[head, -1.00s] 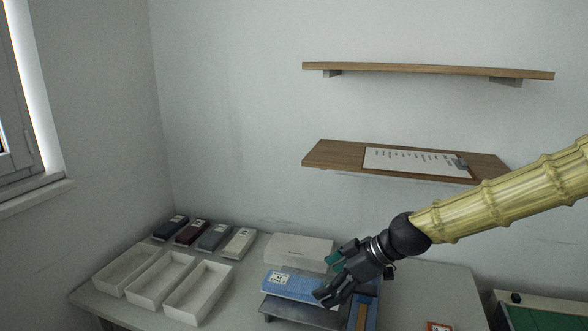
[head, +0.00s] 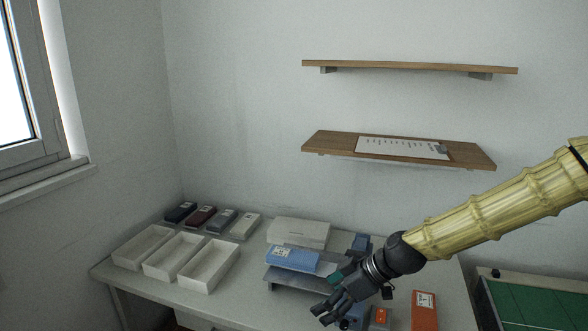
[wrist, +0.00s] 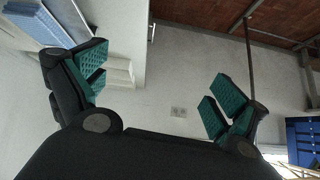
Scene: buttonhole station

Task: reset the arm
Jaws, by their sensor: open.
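My gripper (head: 336,296) is at the end of my yellow-sleeved arm, in front of the table's right part in the head view. In the wrist view, my gripper (wrist: 165,95) has its green-padded fingers wide apart with nothing between them. A blue box (head: 292,258) lies on a grey machine (head: 290,279), just left of and behind my gripper. At the upper left of the wrist view is a blue ribbed thing, perhaps the same box. My gripper hides part of the machine's right side.
Three empty white trays (head: 208,283) stand at the table's left, with several small coloured boxes (head: 202,216) behind them. A white box (head: 300,232) is at the back. Orange-and-white boxes (head: 425,312) are at right. A shelf with a paper sheet (head: 402,148) hangs above. A green board (head: 530,307) is far right.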

